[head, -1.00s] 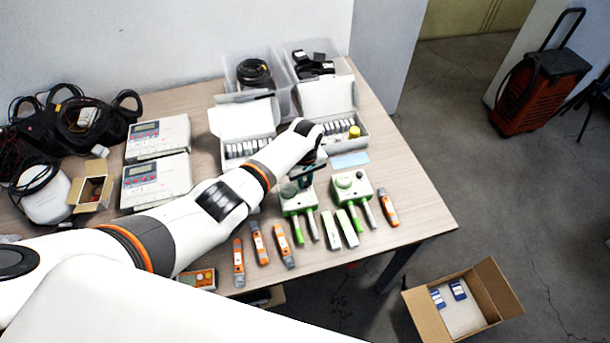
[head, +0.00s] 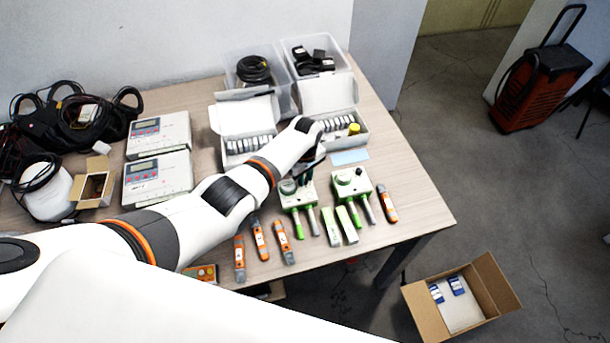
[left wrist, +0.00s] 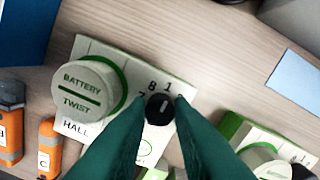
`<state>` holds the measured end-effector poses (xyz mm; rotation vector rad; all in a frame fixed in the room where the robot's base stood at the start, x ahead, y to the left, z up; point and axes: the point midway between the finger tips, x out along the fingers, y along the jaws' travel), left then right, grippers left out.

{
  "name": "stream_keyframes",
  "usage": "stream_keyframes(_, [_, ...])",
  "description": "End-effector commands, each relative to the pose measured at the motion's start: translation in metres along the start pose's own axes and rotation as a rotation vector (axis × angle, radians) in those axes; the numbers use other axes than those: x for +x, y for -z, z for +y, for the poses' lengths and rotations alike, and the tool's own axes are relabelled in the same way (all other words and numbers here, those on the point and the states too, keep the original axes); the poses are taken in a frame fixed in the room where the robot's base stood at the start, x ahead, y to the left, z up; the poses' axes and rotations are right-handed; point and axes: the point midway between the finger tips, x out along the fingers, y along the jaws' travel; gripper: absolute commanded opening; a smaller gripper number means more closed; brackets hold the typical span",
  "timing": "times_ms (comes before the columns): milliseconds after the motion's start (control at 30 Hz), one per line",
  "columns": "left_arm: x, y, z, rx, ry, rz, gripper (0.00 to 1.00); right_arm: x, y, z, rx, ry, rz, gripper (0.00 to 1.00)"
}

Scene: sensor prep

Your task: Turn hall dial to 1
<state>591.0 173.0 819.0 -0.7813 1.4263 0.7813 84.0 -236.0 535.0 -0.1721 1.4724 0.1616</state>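The hall unit, a pale box with green edges (head: 290,202), stands on the table. In the left wrist view its label reads HALL (left wrist: 74,129), beside a round BATTERY TWIST cap (left wrist: 86,90). Its small black dial (left wrist: 160,108) has a white pointer mark aimed up and slightly right, near the printed 8 and 1. My left gripper (left wrist: 160,100) is above the unit, its dark green fingers on either side of the dial with narrow gaps; contact is not clear. In the head view the gripper (head: 308,172) partly hides the unit. My right gripper is out of view.
A similar green-edged unit (head: 342,190) stands close on the right. Orange-and-grey sticks (head: 261,240) and pale green blocks (head: 347,225) lie in front. Open white boxes (head: 250,115) stand behind. A blue card (head: 349,157) lies at the right.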

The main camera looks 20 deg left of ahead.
Motion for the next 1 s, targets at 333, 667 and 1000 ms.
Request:
stream_keyframes(333, [0.0, 0.0, 0.0, 0.001, 0.0, 0.0, 0.41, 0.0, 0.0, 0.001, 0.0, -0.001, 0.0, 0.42])
stream_keyframes(667, [-0.033, -0.001, -0.001, 0.001, 0.004, -0.002, 0.41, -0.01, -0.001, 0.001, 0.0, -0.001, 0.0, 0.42])
stream_keyframes(1000, [-0.099, -0.001, -0.001, 0.001, 0.004, -0.002, 0.41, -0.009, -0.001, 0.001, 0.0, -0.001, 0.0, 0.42])
